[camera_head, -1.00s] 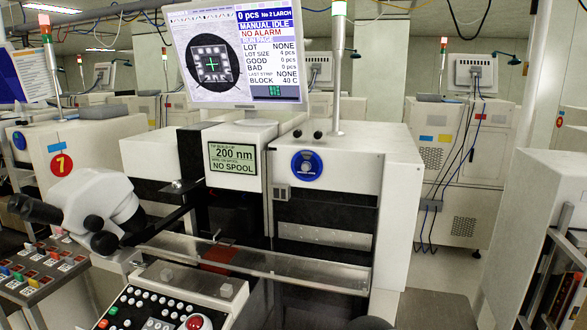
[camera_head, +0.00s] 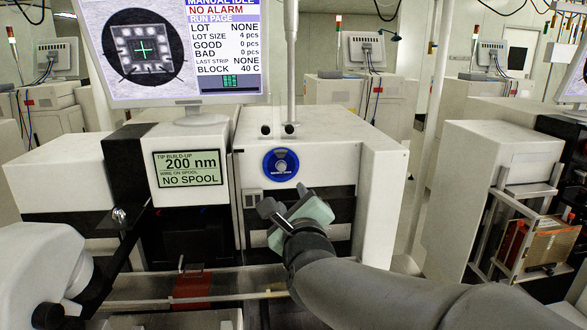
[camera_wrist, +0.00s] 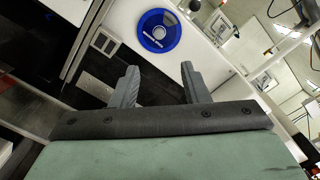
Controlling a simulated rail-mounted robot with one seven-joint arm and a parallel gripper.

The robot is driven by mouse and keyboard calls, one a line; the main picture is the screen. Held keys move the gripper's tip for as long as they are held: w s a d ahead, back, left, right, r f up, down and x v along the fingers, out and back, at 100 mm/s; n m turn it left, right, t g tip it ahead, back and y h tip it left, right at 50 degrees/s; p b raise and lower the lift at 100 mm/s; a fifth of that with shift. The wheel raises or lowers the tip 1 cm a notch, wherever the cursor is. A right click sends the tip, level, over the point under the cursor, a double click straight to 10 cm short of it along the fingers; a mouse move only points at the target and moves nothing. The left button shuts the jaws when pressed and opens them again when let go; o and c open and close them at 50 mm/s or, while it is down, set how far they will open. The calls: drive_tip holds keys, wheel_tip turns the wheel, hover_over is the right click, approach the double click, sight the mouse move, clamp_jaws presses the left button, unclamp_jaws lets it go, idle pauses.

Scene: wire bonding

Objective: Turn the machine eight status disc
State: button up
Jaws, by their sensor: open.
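The status disc (camera_head: 281,165) is a round blue dial with a grey-white centre. It is mounted on the white upper front of the machine (camera_head: 325,145), right of the small "NO SPOOL" display. It also shows whole in the wrist view (camera_wrist: 158,31), top centre, beyond the fingertips. My gripper (camera_head: 284,207) is in front of the machine, just below the disc in the head view. In the wrist view its two grey fingers (camera_wrist: 160,71) are spread apart with nothing between them, and they are apart from the disc. No machine number is readable now.
A monitor (camera_head: 170,50) stands on top of the machine beside a thin pole. A microscope (camera_head: 45,270) is at the lower left. A clear guard rail (camera_head: 235,292) crosses low in front. Another machine with a metal rack (camera_head: 520,230) stands at the right.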

sight(282, 168)
drive_tip(key=w+a+p, duration=0.1)
drive_tip(key=w, duration=0.4)
drive_tip(key=w+a+p, duration=0.1)
drive_tip(key=w+p, duration=0.1)
drive_tip(key=w, duration=0.3)
drive_tip(key=w+p, duration=0.2)
drive_tip(key=w, duration=0.3)
drive_tip(key=shift+w+a, duration=0.35)
drive_tip(key=shift+a, duration=0.05)
drive_tip(key=shift+f, duration=0.1)
clamp_jaws()
